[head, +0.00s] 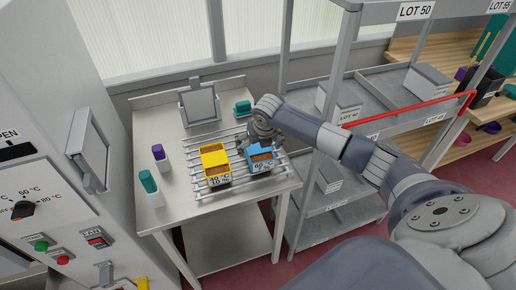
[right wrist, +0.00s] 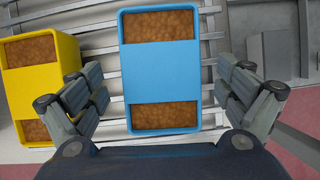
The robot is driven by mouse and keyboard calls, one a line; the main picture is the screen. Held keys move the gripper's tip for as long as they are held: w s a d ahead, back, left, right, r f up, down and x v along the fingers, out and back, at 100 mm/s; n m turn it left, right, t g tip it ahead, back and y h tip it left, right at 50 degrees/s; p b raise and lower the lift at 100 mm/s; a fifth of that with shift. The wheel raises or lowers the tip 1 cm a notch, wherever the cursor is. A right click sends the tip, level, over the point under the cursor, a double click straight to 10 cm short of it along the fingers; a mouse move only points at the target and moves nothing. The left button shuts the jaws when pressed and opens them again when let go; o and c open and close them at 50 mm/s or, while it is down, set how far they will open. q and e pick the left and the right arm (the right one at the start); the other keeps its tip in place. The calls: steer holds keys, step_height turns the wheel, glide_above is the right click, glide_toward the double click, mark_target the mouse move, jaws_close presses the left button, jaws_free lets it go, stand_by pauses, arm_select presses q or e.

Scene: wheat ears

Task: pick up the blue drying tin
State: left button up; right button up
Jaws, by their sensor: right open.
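The blue drying tin (head: 261,161) stands on a wire rack on the metal table, to the right of the yellow tin (head: 215,163). In the right wrist view the blue tin (right wrist: 163,75) lies between the two spread fingers, with brown grain showing at both ends of its top. My right gripper (head: 261,138) is at the far side of the blue tin in the head view. In the wrist view the right gripper (right wrist: 163,100) is open and empty, with a gap to the tin on each side. My left gripper is not in view.
The yellow tin (right wrist: 52,60) is close beside the left finger. The wire rack (head: 205,193) lies under both tins. Small purple and teal containers stand at the table's left. A grey shelf unit (head: 345,75) with a red bar stands right; an oven-like cabinet (head: 60,120) stands left.

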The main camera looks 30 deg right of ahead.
mark_target(258, 147)
steer(key=shift+p+x, duration=0.4)
steer(key=shift+x, duration=1.25)
steer(key=shift+s, duration=0.1)
steer(key=shift+c, duration=0.5)
steer(key=c, duration=1.2)
steer(key=shift+c, duration=0.2)
